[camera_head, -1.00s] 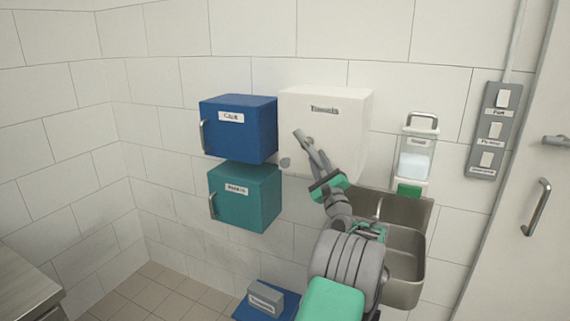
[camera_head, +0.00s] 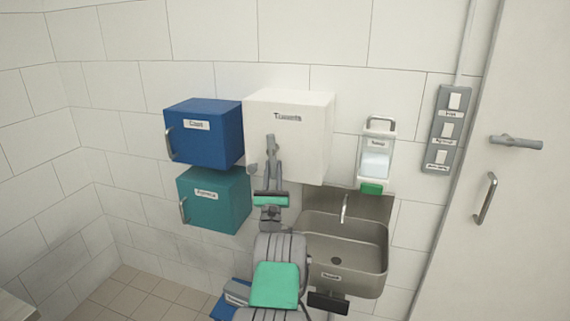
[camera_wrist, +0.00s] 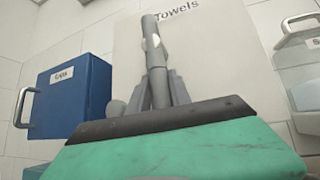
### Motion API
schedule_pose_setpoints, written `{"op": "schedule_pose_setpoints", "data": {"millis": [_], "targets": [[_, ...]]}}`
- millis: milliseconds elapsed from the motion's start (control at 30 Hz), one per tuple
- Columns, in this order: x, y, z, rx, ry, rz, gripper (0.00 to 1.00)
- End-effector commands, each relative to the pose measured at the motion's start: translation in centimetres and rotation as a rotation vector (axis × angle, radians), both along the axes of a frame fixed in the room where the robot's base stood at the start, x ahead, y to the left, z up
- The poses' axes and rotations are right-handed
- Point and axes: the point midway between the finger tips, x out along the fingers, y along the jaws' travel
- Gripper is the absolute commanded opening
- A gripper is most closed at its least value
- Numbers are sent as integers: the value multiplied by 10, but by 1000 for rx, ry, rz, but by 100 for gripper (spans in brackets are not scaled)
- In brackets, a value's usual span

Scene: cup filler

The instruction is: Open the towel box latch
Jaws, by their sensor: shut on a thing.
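The white towel box (camera_head: 308,112), labelled "Towels", hangs on the tiled wall; it also shows in the wrist view (camera_wrist: 225,60). A grey bar-like latch (camera_head: 270,147) stands roughly upright against its front. My gripper (camera_head: 270,175) is in front of the box's lower left part. In the wrist view my gripper (camera_wrist: 161,90) has its fingers closed around the lower part of the latch (camera_wrist: 154,45). The fingers hide the bar's lower end. The box front looks closed, with no gap seen.
A small grey round knob (camera_head: 252,169) sits at the box's lower left. A blue box (camera_head: 215,140) and a teal box (camera_head: 225,205) hang to the left. A sink (camera_head: 345,265) and a soap dispenser (camera_head: 375,165) are to the right.

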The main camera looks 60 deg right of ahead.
Motion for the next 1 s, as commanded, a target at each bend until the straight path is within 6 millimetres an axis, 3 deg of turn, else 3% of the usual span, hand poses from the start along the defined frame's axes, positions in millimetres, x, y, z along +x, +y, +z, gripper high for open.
{"op": "schedule_pose_setpoints", "data": {"millis": [433, 467, 700, 1000], "targets": [[5, 3, 1, -1, -13, 7, 0], [5, 3, 1, -1, -13, 7, 25], [4, 2, 1, 0, -13, 5, 45], [4, 3, -2, 1, -12, 6, 46]]}}
